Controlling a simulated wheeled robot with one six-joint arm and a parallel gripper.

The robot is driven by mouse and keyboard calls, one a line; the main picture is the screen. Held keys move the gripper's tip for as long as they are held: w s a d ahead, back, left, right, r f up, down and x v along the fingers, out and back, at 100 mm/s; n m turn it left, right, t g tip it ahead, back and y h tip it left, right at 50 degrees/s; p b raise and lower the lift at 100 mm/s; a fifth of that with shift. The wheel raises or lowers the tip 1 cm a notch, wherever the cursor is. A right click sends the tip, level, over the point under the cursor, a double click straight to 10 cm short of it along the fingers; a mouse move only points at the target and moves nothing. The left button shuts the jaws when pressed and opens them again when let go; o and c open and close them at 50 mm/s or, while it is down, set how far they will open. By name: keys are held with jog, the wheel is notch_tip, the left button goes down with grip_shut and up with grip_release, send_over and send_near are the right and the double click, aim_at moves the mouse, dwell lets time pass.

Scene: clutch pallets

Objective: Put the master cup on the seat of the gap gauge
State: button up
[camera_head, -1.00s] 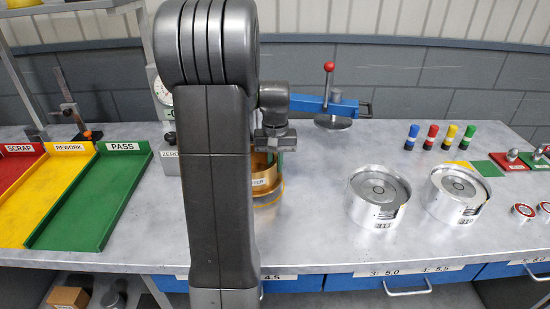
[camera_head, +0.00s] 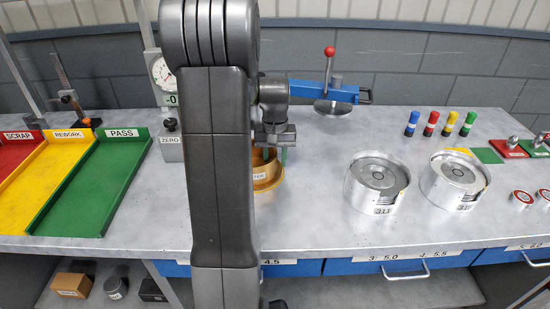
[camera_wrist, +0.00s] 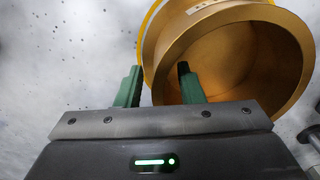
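The master cup is a gold, open-topped cup (camera_head: 268,172) on the bench, partly hidden behind my arm in the head view. A white label ending in "TER" shows on its side. In the wrist view the cup (camera_wrist: 245,60) fills the upper right, with its hollow inside facing the camera. My gripper (camera_wrist: 158,75) has one green finger outside the cup's wall and one inside its mouth. The fingers look wider apart than the wall between them. The gap gauge (camera_head: 166,85), with a dial and a "ZERO" label, stands left of my arm; its seat is not clearly visible.
Green PASS (camera_head: 105,185), yellow REWORK and red SCRAP trays lie left. A blue clamp-like fixture (camera_head: 310,90) with a red knob stands behind the cup. Two silver round parts (camera_head: 375,200) sit right. Bare bench lies between the cup and these parts.

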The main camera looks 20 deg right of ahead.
notch_tip(320, 180, up, 12)
jog(key=shift+r, duration=0.15)
dwell(0.3)
dwell(1.2)
